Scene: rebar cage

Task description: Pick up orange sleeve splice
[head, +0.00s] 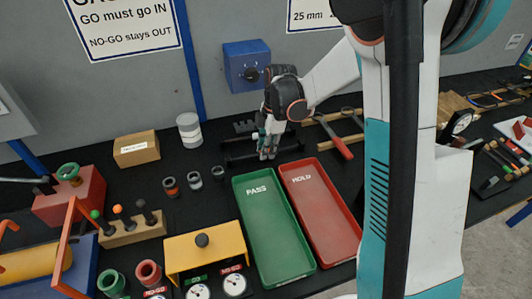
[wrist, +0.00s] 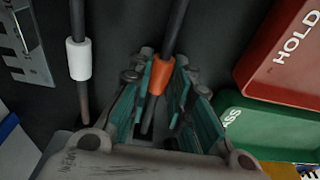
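The orange sleeve splice (wrist: 161,76) shows in the wrist view as a short orange tube around a dark bar. My gripper (wrist: 163,72) has its teal-padded fingers on either side of the sleeve. The fingers look spread, with the sleeve between or just beyond their tips; I cannot tell whether they touch it. In the head view my gripper (head: 267,152) points down over the dark bar rack (head: 237,157), behind the green tray. The orange sleeve cannot be made out there.
A white sleeve (wrist: 78,58) sits on a parallel bar to the left. The green PASS tray (head: 249,227) and red HOLD tray (head: 339,245) lie close by. A blue box (head: 240,62) is on the wall behind. Small ring gauges (head: 194,180) stand to the left.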

